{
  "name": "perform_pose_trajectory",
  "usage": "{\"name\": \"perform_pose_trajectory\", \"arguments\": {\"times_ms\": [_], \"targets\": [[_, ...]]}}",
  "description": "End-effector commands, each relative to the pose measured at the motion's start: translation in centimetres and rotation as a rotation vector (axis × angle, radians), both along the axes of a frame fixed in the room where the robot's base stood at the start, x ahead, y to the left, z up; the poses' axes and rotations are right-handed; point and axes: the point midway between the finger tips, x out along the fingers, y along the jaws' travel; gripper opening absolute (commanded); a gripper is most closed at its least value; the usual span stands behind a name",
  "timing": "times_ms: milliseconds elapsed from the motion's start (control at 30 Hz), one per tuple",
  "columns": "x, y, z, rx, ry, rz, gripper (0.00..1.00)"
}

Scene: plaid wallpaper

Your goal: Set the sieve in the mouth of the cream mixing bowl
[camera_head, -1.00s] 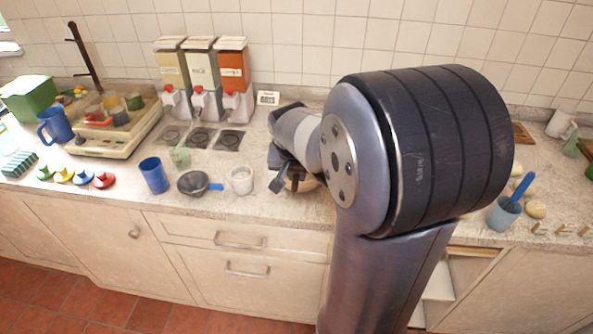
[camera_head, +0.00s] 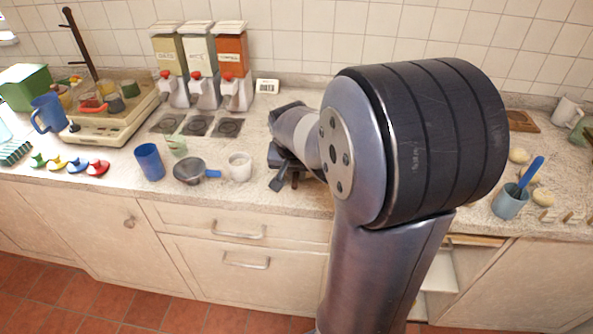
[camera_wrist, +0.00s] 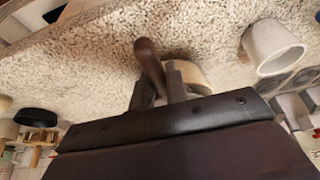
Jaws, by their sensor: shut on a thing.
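A dark grey round sieve (camera_head: 188,171) with a short blue handle rests on the counter in the head view, left of a white mug (camera_head: 239,165). My gripper (camera_head: 284,170) is low over the counter, right of the mug and partly hidden by my arm. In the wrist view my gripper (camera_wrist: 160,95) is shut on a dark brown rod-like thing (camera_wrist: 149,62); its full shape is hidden. A cream rounded thing (camera_wrist: 190,76) shows just behind the fingers. I cannot tell whether it is the mixing bowl, which I cannot clearly make out in the head view.
The white mug also shows in the wrist view (camera_wrist: 272,47). A blue cup (camera_head: 149,162) stands left of the sieve. Dispensers (camera_head: 202,75) stand at the back. A grey cup with a blue utensil (camera_head: 509,200) stands at right. Free counter lies in front of the sieve.

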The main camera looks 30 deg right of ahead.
Motion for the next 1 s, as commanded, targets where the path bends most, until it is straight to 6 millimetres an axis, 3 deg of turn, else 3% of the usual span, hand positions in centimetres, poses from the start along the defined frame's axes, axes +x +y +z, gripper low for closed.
{"name": "perform_pose_trajectory", "arguments": {"times_ms": [567,600,867,1000], "targets": [[0.02,0.00,-0.52,-0.001,-0.001,0.000,0.00],[0.02,0.00,-0.47,-0.001,-0.001,0.000,0.17],[0.01,0.00,-0.46,0.000,0.000,0.000,0.38],[0.01,0.00,-0.47,0.000,0.000,0.000,0.40]]}}
